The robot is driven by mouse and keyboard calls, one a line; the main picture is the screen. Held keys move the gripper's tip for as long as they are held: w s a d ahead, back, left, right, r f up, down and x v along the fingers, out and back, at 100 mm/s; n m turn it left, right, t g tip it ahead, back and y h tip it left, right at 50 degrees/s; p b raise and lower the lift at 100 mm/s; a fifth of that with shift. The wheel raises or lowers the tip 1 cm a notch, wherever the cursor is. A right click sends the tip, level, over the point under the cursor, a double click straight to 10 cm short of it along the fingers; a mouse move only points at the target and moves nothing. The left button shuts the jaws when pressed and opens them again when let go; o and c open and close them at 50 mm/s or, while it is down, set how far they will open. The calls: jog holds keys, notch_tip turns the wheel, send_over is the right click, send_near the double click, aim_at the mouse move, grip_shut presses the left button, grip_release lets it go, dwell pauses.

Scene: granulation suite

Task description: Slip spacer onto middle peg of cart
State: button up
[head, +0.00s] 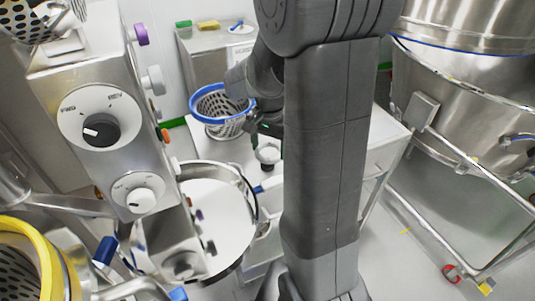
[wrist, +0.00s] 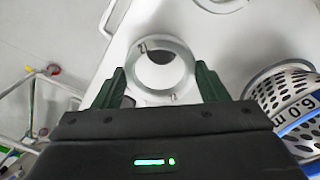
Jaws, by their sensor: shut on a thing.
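My gripper (wrist: 163,88) has dark green fingers on either side of a pale grey ring, the spacer (wrist: 188,66), and is shut on it. The spacer lies flat to the wrist view, with its hole showing grey and dark surfaces below. In the head view, my gripper (head: 268,141) is above the white-topped surface, partly hidden by my arm, with the pale spacer (head: 268,153) at its fingers. I cannot tell whether this white-topped unit (head: 388,128) is the cart. No middle peg can be made out clearly in either view.
A perforated basket with a blue rim (head: 222,104) stands left of my gripper; it also shows at right in the wrist view (wrist: 290,100). A control box with knobs (head: 100,125) is at left. A large steel vessel (head: 470,90) on a wheeled frame stands at right.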

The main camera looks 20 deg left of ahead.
aim_at(267, 159)
jog(key=shift+s+a+f, duration=0.15)
jog(key=shift+s+a, duration=0.05)
jog(key=shift+s, duration=0.1)
jog(key=shift+w+f+b, duration=0.1)
jog(key=shift+f+b, duration=1.55)
jog(key=shift+f, duration=0.45)
jog(key=o, duration=1.1)
jog(key=shift+r, duration=0.1)
notch_tip(267, 159, up, 14)
jog(key=p, duration=0.1)
jog(key=shift+p, duration=0.35)
jog(key=shift+f, duration=0.2)
